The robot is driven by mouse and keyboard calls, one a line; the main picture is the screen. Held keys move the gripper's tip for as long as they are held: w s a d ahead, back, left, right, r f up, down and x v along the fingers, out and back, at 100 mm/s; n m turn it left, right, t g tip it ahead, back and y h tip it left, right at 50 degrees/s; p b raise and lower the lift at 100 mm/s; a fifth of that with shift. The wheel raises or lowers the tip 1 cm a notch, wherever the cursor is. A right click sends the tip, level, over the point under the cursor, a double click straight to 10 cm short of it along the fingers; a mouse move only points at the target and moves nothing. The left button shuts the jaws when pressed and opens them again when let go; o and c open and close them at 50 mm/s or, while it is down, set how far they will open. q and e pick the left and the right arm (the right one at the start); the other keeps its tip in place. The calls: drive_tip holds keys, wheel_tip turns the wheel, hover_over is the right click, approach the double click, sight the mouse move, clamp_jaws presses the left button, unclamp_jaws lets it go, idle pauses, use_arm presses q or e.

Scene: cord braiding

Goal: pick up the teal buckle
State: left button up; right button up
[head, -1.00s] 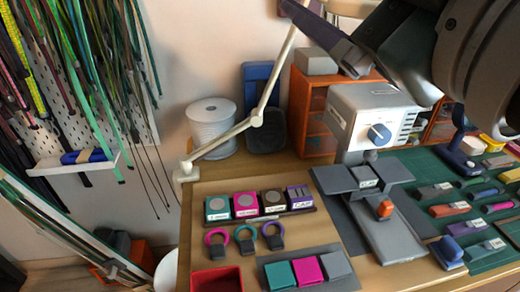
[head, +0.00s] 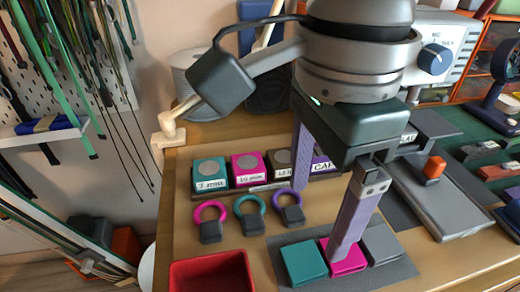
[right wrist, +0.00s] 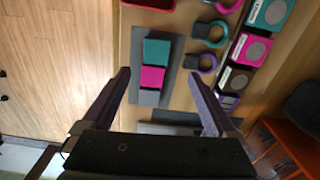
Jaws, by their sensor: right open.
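Two small teal pieces could be the buckle, and I cannot tell which it is. One is a teal ring with a dark tab (head: 250,218), between a magenta and a purple ring; it also shows in the right wrist view (right wrist: 211,32). The other is a flat teal block (head: 304,262) on a grey mat, beside magenta and grey blocks; it also shows in the right wrist view (right wrist: 157,52). My right gripper (head: 322,224) is open and empty above the mat and rings, its fingers pointing down. In the head view one finger covers part of the magenta block. My left gripper is not in view.
A red bin (head: 212,272) stands at the table's front left. Behind the rings is a row of labelled boxes (head: 210,174). A grey device with an orange knob (head: 434,168) is to the right.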

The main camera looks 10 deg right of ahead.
sight(304, 260)
drive_tip(key=f, duration=0.6)
drive_tip(key=f+b, duration=0.1)
drive_tip(key=f, duration=0.2)
drive_tip(key=shift+s+a, duration=0.15)
drive_tip(key=shift+s, duration=0.2)
drive_tip(key=c, duration=1.4)
drive_tip(key=shift+r, duration=0.1)
wheel_tip(304, 260, up, 20)
drive_tip(key=p, duration=0.2)
